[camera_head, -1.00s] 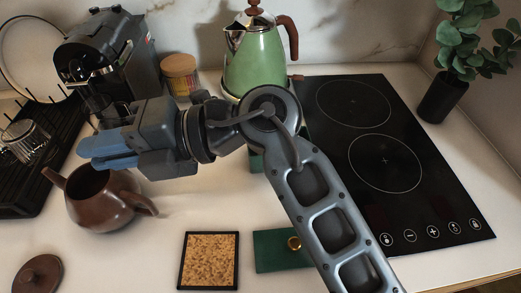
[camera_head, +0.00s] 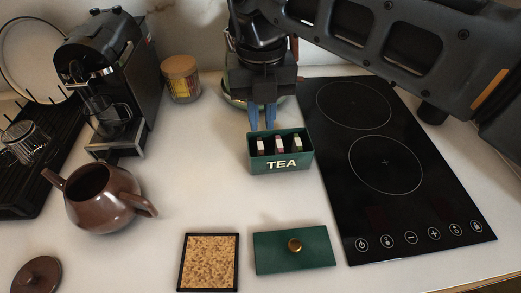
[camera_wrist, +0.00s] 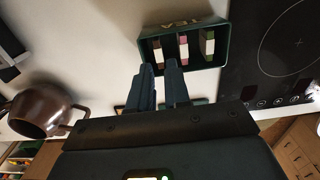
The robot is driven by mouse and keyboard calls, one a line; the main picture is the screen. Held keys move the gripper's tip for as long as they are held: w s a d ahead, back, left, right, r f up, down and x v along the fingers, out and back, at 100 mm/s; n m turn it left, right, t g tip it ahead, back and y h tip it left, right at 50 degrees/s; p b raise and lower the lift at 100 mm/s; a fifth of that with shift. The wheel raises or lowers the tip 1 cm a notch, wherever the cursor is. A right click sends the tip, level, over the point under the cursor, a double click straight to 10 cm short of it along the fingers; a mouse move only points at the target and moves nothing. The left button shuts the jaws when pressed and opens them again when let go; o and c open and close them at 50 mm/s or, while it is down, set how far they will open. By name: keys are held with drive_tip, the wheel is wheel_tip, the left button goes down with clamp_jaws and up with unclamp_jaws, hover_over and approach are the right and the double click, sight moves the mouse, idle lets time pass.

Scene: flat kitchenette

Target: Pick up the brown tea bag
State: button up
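The green tea box (camera_head: 281,165), marked TEA, stands open on the counter with three tea bags upright in a row. The brown tea bag (camera_wrist: 157,54) looks to be the leftmost one; it also shows at the left of the box in the head view (camera_head: 260,147). A pink-marked bag (camera_wrist: 183,46) is in the middle and a green-marked one (camera_wrist: 208,43) at the right. My gripper (camera_head: 262,125) points down just behind and above the box's left part. Its two blue fingers are apart with nothing between them.
The box's green lid (camera_head: 270,255) and a cork trivet (camera_head: 210,262) lie in front. A brown teapot (camera_head: 110,205) stands left, its lid (camera_head: 38,276) before it. The black cooktop (camera_head: 400,205) is close on the right. Counter between teapot and box is clear.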

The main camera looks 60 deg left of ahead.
sight(261, 145)
drive_tip(key=shift+s+d+f+p, duration=0.1)
drive_tip(key=shift+f+p, duration=0.35)
drive_tip(key=shift+f, duration=1.1)
drive_tip(key=shift+s+d+f+p, duration=0.1)
drive_tip(key=shift+f+p, duration=0.35)
drive_tip(key=shift+f, duration=1.1)
clamp_jaws()
